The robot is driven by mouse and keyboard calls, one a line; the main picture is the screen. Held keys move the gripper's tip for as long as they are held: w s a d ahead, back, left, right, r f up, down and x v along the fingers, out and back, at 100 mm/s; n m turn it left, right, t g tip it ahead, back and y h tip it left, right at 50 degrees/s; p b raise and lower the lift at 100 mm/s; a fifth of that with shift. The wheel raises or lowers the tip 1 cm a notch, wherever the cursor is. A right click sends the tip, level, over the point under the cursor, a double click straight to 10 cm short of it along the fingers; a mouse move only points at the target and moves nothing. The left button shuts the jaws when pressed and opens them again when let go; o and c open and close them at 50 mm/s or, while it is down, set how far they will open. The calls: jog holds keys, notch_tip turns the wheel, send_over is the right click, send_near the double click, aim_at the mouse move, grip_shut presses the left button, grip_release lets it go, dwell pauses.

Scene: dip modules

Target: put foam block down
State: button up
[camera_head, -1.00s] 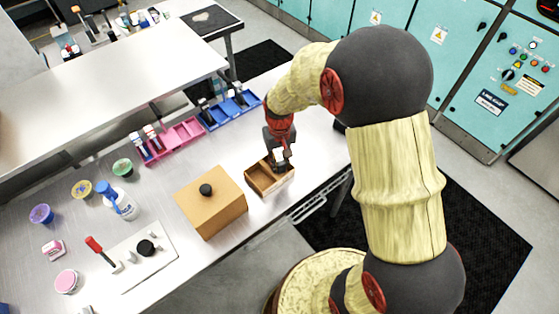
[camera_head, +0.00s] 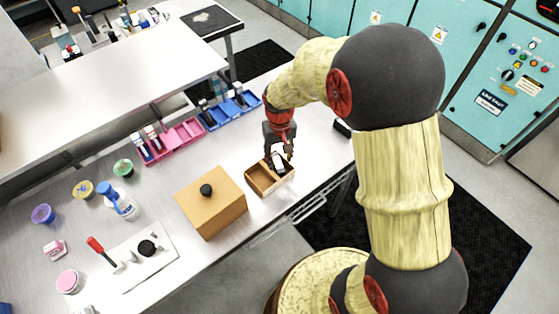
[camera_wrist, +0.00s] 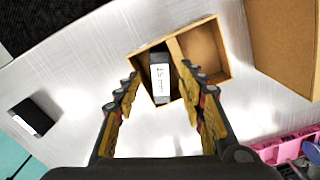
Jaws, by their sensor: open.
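The foam block, a black block with a white label reading "15 mm" (camera_wrist: 160,84), stands in one compartment of a small open wooden box (camera_wrist: 211,50). The box has two compartments, and the other one looks empty. My gripper (camera_wrist: 160,80) is open above the box, with one finger on each side of the block and visible gaps between them. In the head view, my gripper (camera_head: 282,154) is over the far right part of the box (camera_head: 262,184) and partly hides the block.
A brown lidded box (camera_head: 211,203) stands left of the wooden box. A second black block (camera_head: 342,128) lies to the right. Pink bins (camera_head: 174,138) and blue bins (camera_head: 229,108) stand behind. The bench is clear around the second block.

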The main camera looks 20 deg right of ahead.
aim_at(280, 167)
jog(key=s+r+t, duration=0.1)
jog(key=s+r, duration=0.2)
jog(key=r, duration=0.4)
jog(key=s+r+t+p, duration=0.1)
jog(key=s+r, duration=0.2)
jog(key=r, duration=0.5)
jog(key=s+r+t, duration=0.1)
jog(key=s+r, duration=0.2)
jog(key=r, duration=0.4)
jog(key=s+r+t, duration=0.2)
jog(key=s+r, duration=0.3)
jog(key=s, duration=0.6)
jog(key=shift+s+t, duration=0.15)
jog(key=shift+t, duration=0.15)
